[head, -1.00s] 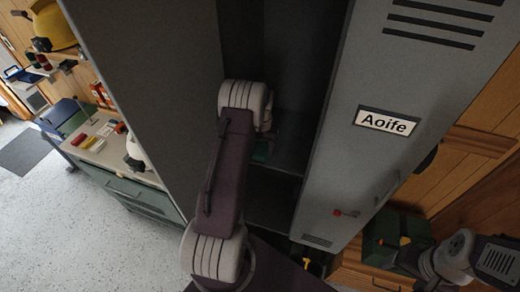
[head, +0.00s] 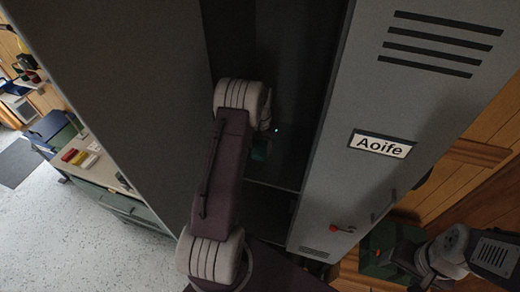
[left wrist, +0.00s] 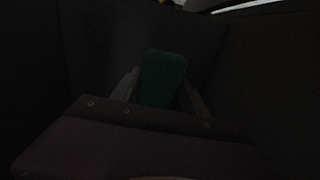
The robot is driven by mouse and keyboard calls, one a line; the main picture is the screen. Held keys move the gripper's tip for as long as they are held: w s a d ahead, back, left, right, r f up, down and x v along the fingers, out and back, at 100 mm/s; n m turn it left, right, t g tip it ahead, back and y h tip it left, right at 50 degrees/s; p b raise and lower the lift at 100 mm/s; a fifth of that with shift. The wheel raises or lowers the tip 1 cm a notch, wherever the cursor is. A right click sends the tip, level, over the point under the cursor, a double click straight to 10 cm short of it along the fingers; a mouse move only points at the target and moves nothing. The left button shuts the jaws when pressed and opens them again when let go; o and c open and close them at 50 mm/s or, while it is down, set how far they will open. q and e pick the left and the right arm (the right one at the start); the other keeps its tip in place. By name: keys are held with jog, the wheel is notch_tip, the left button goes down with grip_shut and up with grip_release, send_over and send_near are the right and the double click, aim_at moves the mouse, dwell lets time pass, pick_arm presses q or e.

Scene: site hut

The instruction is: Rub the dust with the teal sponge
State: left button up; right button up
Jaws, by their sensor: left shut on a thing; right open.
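The teal sponge (left wrist: 163,78) stands between the two grey fingers of my left gripper (left wrist: 162,95) in the left wrist view. The gripper is shut on it. In the head view my left arm reaches into the open, dark locker (head: 285,75), and only a small teal patch of the sponge (head: 259,150) shows beside the arm. My left fingers are hidden there. I cannot make out any dust in the dark interior, nor whether the sponge touches a surface. My right gripper (head: 402,260) is open at the lower right, outside the locker, its fingertips hard to make out.
The grey locker door marked Aoife (head: 380,145) stands right of the opening, with a red-tipped handle (head: 341,229). A large grey panel (head: 120,90) bounds the left. A green box (head: 378,240) is beside my right gripper. A workbench (head: 100,172) with small items stands at left.

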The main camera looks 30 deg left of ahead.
aim_at(261, 147)
pick_arm(q)
jog(key=shift+s+r, duration=0.15)
jog(key=shift+r, duration=0.55)
jog(key=shift+r+p, duration=0.35)
jog(key=shift+p, duration=0.2)
jog(key=shift+w+r+p, duration=0.35)
jog(key=shift+r+p, duration=0.2)
jog(key=shift+r, duration=0.4)
jog(key=shift+s, duration=0.15)
